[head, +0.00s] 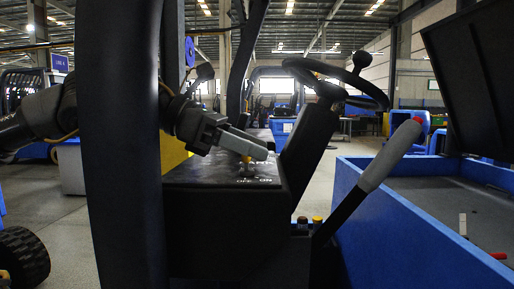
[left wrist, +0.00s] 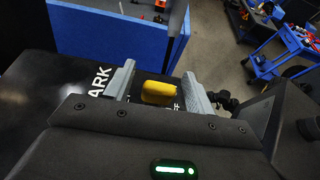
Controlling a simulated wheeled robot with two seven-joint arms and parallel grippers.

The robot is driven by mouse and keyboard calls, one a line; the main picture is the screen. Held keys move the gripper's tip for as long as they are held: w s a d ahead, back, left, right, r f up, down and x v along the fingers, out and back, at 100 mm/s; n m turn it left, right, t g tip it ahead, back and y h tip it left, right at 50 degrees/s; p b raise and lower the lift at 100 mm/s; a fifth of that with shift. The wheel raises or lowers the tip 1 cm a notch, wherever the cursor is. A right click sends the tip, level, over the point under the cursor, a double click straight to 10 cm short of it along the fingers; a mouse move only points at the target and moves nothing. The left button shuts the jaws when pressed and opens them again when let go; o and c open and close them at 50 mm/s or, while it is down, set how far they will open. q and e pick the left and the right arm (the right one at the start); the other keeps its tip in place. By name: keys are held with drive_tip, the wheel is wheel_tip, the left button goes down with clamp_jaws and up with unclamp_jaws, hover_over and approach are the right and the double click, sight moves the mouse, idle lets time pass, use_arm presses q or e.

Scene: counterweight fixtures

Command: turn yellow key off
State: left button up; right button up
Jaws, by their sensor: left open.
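The yellow key (left wrist: 157,93) sits on the black panel, between the two grey fingers of my left gripper (left wrist: 158,76) in the left wrist view. There is a visible gap on each side of it. In the head view the left gripper (head: 262,149) comes in from the left, just over the panel top, and is open. A small part of the key (head: 246,160) shows below its fingers, above the OFF and ON lettering on the black panel (head: 205,172). The key's exact angle is hard to tell. My right gripper is not in view.
A dark upright post (head: 122,150) stands before the left arm. A steering wheel (head: 345,80) on its column and a grey lever (head: 390,155) with a red tip stand right of the panel. A blue open bin (head: 375,220) fills the right side.

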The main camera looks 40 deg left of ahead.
use_arm(q)
drive_tip(key=v, duration=0.9)
drive_tip(key=shift+s+a, duration=0.2)
drive_tip(key=shift+s, duration=0.05)
drive_tip(key=shift+w+r, duration=0.1)
drive_tip(key=shift+w, duration=0.05)
